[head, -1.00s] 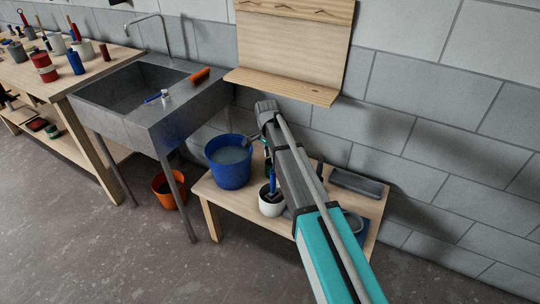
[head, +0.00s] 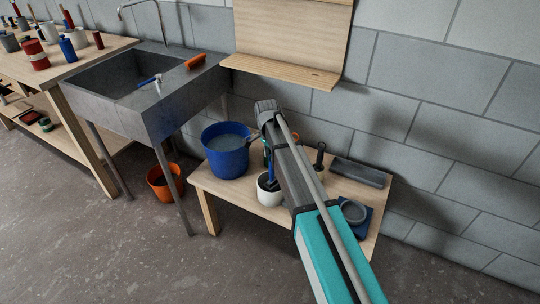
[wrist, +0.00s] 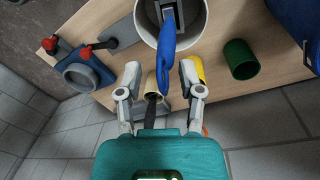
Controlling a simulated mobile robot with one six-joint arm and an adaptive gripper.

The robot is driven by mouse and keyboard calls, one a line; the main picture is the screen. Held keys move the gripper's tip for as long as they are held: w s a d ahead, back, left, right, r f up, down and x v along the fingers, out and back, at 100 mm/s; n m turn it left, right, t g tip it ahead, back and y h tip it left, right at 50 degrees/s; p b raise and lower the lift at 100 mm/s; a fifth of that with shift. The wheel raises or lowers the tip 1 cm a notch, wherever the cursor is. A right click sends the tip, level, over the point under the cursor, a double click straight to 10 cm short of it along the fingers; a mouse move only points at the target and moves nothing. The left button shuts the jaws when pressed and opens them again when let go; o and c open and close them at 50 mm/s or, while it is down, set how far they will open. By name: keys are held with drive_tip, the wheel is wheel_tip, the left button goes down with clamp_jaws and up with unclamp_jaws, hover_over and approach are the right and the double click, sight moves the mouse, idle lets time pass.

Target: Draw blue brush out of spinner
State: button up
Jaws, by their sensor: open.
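The blue brush (wrist: 168,48) stands handle-up in a grey clamp of the spinner, inside a white pot (wrist: 142,24) in the wrist view. In the head view the blue brush (head: 271,172) rises from the white pot (head: 267,194) on the low wooden table, partly behind my arm. My gripper (wrist: 161,68) is open, with one finger on each side of the blue handle. A gap shows between handle and each finger; I see no contact. My fingers are hidden by the arm in the head view.
A blue bucket (head: 225,159) of water stands left of the pot. Near my fingers are a green cup (wrist: 240,59), a yellow cylinder (wrist: 200,68) and a blue-grey fixture with red knobs (wrist: 84,72). The sink (head: 150,100) and wall (head: 430,130) lie beyond the table (head: 215,190).

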drive_tip(key=shift+f, duration=0.15)
clamp_jaws()
idle(0.6)
drive_tip(key=shift+r+p, duration=4)
drive_tip(key=shift+r, duration=0.25)
drive_tip(key=shift+r+p, duration=1.4)
drive_tip(key=shift+p, duration=0.2)
